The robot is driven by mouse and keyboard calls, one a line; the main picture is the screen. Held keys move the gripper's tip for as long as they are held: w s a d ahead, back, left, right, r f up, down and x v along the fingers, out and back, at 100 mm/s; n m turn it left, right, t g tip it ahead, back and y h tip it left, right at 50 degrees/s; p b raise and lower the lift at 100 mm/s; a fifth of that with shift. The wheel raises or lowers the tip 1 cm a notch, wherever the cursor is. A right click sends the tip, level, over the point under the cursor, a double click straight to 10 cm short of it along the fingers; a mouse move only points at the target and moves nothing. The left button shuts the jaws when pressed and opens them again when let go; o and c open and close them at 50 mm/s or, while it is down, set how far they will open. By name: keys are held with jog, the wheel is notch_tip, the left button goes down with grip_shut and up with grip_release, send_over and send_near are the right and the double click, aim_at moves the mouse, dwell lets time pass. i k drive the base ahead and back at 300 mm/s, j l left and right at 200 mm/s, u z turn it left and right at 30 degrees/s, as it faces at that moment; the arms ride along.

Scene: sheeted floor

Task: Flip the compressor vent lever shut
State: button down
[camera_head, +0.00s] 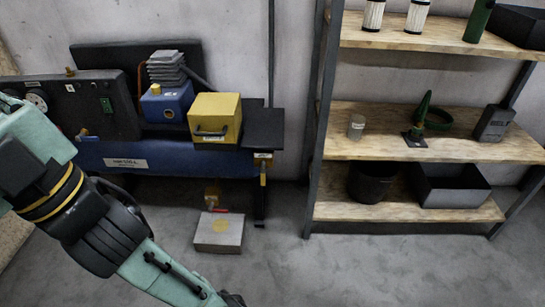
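The compressor stands against the back wall at left, with a long blue tank (180,158) bearing a white label. A blue pump with a grey finned head (166,68) and a yellow box (215,117) with a dark handle sit on top. A small yellow upright part (263,174) is at the tank's right end. A small red lever (220,211) shows on a brass-coloured fitting below the tank, just above a grey block. I cannot tell which is the vent lever. My gripper (232,299) is a dark shape at the bottom edge, mostly cut off, apart from the compressor; its fingers are unclear.
The grey block (219,232) stands on the floor below the tank. A wooden shelf rack (410,146) at right holds bins, bottles and a green tool. The grey floor (380,275) before the rack is clear. A dark panel with gauges (75,108) is at left.

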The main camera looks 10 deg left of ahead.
aim_at(263, 169)
jog(key=i+l+u, duration=0.2)
jog(key=l, duration=0.2)
jog(key=i+l+u, duration=0.2)
jog(key=l, duration=0.25)
jog(key=l+u, duration=0.2)
jog(key=l, duration=0.25)
jog(key=i+l+u, duration=0.2)
jog(key=l, duration=0.3)
jog(key=l+u, duration=0.25)
jog(key=l, duration=0.2)
jog(key=i, duration=0.5)
